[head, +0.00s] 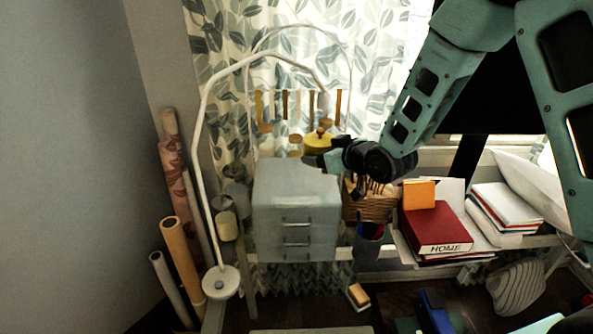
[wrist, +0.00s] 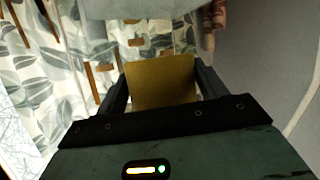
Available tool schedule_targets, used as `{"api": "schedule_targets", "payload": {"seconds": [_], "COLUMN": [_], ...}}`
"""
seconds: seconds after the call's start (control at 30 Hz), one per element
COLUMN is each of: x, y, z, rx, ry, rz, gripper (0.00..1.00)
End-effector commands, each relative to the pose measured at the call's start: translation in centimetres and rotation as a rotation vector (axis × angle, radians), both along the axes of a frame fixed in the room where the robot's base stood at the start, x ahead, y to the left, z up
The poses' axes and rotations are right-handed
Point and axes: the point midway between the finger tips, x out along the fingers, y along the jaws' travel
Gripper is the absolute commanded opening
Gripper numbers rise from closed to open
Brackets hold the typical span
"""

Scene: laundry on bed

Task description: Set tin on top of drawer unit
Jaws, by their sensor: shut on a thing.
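The yellow tin (head: 318,141) is held up above the back part of the grey drawer unit (head: 296,196), which has several small drawers with handles. My gripper (head: 322,157) reaches in from the right and is shut on the tin. In the wrist view the tin (wrist: 160,82) sits between the two dark fingers, its yellow face filling the gap. A grey surface at the top of the wrist view, likely the drawer unit (wrist: 150,8), appears apart from the tin. The unit's grey top is bare at the front; its back edge is partly hidden by my gripper.
A white curved lamp (head: 203,160) arches over the unit from the left. A wicker basket (head: 368,207) with contents stands close on the right. An orange box (head: 419,195) lies on a red binder (head: 436,228). Rolls (head: 180,255) lean at the left wall.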

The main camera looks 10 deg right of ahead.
Motion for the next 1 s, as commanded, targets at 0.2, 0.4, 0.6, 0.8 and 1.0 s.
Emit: {"api": "schedule_targets", "payload": {"seconds": [0.2, 0.4, 0.6, 0.8, 1.0], "x": [0.0, 0.0, 0.0, 0.0, 0.0], "y": [0.1, 0.0, 0.0, 0.0, 0.0], "z": [-2.9, -5.4, -6.6, -8.8, -9.7], "rx": [0.001, 0.0, 0.0, 0.0, 0.001], "ry": [0.004, 0.002, 0.001, 0.001, -0.003], "rz": [0.0, -0.001, 0.0, 0.0, 0.0], "gripper": [0.35, 0.35, 0.35, 0.35, 0.35]}}
